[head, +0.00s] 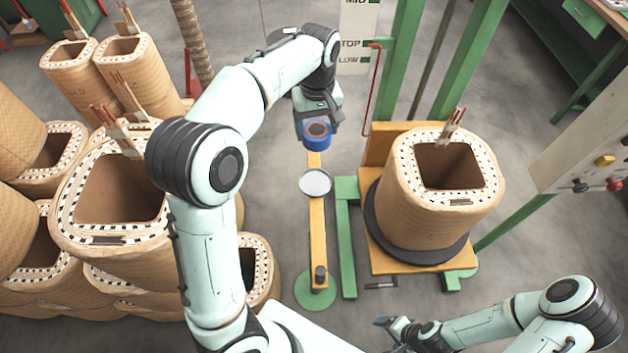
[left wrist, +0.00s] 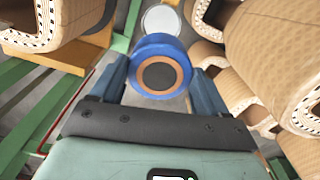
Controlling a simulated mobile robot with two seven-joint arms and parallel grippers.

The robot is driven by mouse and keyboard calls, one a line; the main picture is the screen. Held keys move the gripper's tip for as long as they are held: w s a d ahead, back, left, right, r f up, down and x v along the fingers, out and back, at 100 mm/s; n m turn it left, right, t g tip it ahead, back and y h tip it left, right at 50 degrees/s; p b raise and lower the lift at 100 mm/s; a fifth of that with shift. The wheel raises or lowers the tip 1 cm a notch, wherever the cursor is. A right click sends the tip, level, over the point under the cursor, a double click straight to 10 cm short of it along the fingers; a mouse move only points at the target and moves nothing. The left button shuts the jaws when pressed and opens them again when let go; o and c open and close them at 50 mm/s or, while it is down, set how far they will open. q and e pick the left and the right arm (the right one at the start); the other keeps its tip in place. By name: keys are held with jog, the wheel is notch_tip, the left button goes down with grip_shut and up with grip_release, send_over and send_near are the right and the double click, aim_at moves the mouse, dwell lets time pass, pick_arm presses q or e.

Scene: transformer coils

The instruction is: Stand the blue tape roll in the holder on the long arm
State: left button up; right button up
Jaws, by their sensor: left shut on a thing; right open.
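The blue tape roll (head: 316,141), with a brown core, is held between the fingers of my left gripper (head: 317,122). In the left wrist view the roll (left wrist: 147,50) sits between the two blue fingertips, its round face toward the camera. The long arm (head: 317,230) is a narrow yellow bar running from under the roll toward a green round base. A pale round disc (head: 315,183), perhaps the holder, lies on the bar, just nearer than the roll; it also shows beyond the roll in the left wrist view (left wrist: 162,20). My right gripper (head: 392,325) is open and empty at the bottom.
A large coil (head: 410,205) stands on a black disc and yellow-green stand right of the long arm. Several coils (head: 105,240) are stacked at left, close to my left arm. Green posts (head: 400,60) and a red rod rise behind. A control panel (head: 590,140) is at right.

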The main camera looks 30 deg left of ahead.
pick_arm(q)
jog(key=shift+s+a, duration=0.1)
jog(key=shift+a, duration=0.1)
jog(key=shift+d+f+b, duration=0.1)
jog(key=shift+f+b, duration=1)
jog(key=shift+f, duration=8.45)
pick_arm(e)
jog(key=shift+s+f, duration=1.55)
jog(key=shift+s, duration=0.05)
pick_arm(q)
jog(key=shift+f, duration=0.1)
jog(key=o, duration=1.1)
notch_tip(320, 180, up, 12)
jog(key=p, duration=0.1)
pick_arm(e)
jog(key=shift+w+r, duration=0.75)
jog(key=shift+s+d, duration=0.1)
